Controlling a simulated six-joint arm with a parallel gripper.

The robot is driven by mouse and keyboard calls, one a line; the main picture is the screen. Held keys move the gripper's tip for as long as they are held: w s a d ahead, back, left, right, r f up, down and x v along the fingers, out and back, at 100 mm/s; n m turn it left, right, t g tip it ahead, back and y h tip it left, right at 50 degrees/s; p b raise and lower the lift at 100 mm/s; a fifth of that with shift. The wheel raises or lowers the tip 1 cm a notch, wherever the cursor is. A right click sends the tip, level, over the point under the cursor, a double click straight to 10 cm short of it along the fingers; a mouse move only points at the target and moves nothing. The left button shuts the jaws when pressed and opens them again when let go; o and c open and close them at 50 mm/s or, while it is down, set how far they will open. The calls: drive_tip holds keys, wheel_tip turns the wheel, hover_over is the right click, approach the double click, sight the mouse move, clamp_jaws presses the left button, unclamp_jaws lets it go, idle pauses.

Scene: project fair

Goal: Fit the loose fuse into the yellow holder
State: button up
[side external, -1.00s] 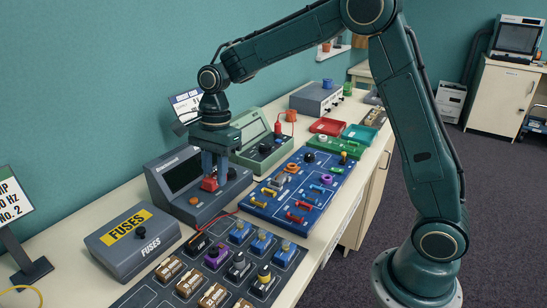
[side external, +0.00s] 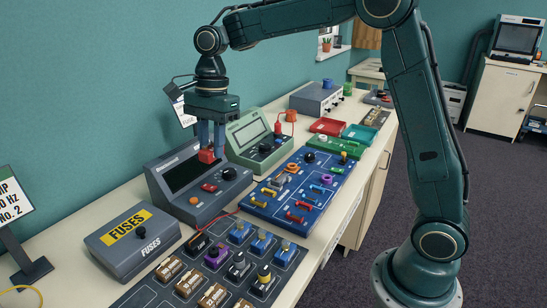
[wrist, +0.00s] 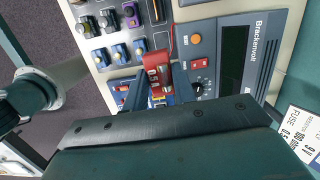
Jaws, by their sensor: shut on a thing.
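My gripper (side external: 209,150) is shut on a red block (side external: 207,156), held above the grey meter with the dark screen. In the wrist view the red block (wrist: 157,75) has pale markings; I cannot tell for sure that it is the loose fuse. A yellow-topped part (side external: 264,274) stands on the dark board, and a yellow part (side external: 258,202) lies on the blue board. Which of these is the yellow holder is unclear. In the wrist view a small patch of yellow shows just below the red block.
The grey meter (side external: 165,198) has a red switch and an orange button. A grey FUSES box (side external: 108,250) stands left of the dark board (side external: 150,290). A green meter (side external: 232,150) stands behind the blue board (side external: 345,187). Red (side external: 316,127) and teal trays lie farther back.

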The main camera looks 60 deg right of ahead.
drive_tip(key=shift+d+f, duration=0.35)
drive_tip(key=shift+d, duration=0.1)
drive_tip(key=s+d+f, duration=0.4)
drive_tip(key=d+f, duration=0.4)
drive_tip(key=d, duration=0.4)
drive_tip(key=shift+f, duration=0.35)
drive_tip(key=shift+s+f, duration=0.1)
drive_tip(key=shift+f, duration=0.1)
hover_over(263, 199)
drive_tip(key=shift+d+f, duration=0.15)
drive_tip(key=shift+f, duration=1.65)
drive_tip(key=shift+d+f, duration=0.1)
drive_tip(key=shift+f, duration=1.65)
drive_tip(key=shift+f, duration=0.7)
drive_tip(key=o, duration=1.5)
drive_tip(key=shift+o, duration=0.2)
